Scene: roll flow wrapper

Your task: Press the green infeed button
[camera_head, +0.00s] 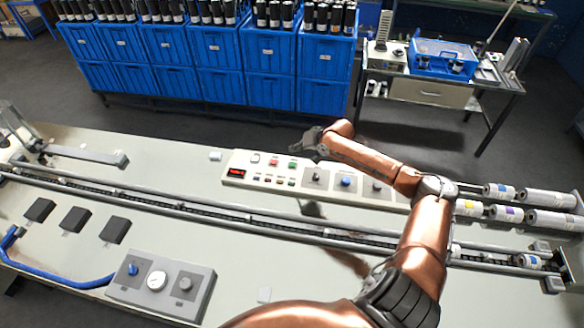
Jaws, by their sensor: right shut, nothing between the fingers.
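The control panel (234,181) is a pale raised box in the middle of the machine top. The green infeed button (293,164) is on its upper row, to the right of a red button (274,162). My right gripper (297,148) is shut and empty. Its dark fingers are just above the green button in the picture. I cannot tell whether they touch it. My right arm reaches over the right part of the panel. My left gripper is not in view.
Rails with a chain (150,202) run across the machine top. Several film rolls (548,198) lie at the right. A gauge box (196,298) sits at the front left. Blue crates (273,94) and a side table (430,93) stand behind.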

